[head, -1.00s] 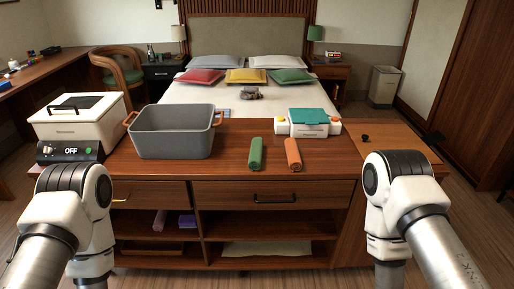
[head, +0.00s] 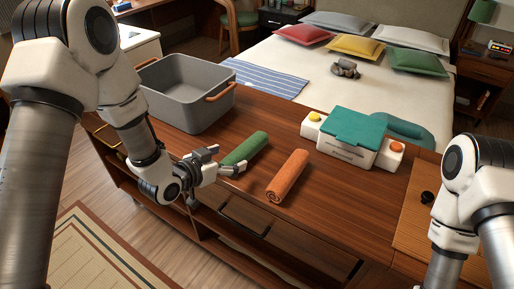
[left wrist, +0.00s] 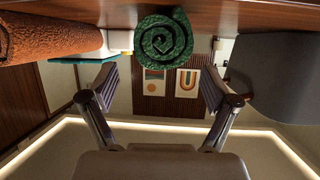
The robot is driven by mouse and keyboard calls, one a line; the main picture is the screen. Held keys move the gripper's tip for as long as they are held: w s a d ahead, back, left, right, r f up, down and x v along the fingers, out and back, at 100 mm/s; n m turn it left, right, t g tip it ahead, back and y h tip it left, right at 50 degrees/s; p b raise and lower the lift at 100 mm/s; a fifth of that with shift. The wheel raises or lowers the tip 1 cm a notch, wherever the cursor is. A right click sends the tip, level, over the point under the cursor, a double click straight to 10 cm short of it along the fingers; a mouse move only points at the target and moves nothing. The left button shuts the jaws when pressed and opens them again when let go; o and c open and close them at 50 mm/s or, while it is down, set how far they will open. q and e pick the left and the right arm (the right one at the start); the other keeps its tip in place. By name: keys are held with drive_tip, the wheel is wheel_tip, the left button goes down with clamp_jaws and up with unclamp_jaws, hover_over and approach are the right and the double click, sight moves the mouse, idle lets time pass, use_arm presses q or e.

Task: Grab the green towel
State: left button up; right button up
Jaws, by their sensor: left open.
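The rolled green towel (head: 245,148) lies on the wooden counter, to the left of the rolled orange towel (head: 287,175). My left gripper (head: 226,161) is open at the near end of the green towel, close to the counter's front edge. In the left wrist view, which looks upside down, the spiral end of the green towel (left wrist: 164,38) shows ahead of the two spread fingers (left wrist: 158,82), roughly centred between them. Nothing is held. It is unclear whether the fingers touch the towel. My right arm shows at the right edge, but its gripper is out of view.
A grey bin with orange handles (head: 188,95) stands on the counter to the left of the green towel. A white box with a teal lid (head: 355,135) stands to the right, behind the orange towel. A bed (head: 290,68) is beyond. The wood between the two towels is bare.

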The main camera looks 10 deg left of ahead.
sight(241, 155)
use_arm(q)
drive_tip(key=x, duration=0.6)
drive_tip(key=shift+f+p, duration=0.35)
drive_tip(key=shift+f, duration=0.1)
drive_tip(key=shift+s+r, duration=0.1)
drive_tip(key=shift+s, duration=0.05)
drive_tip(key=shift+c, duration=1)
drive_tip(key=c, duration=1.1)
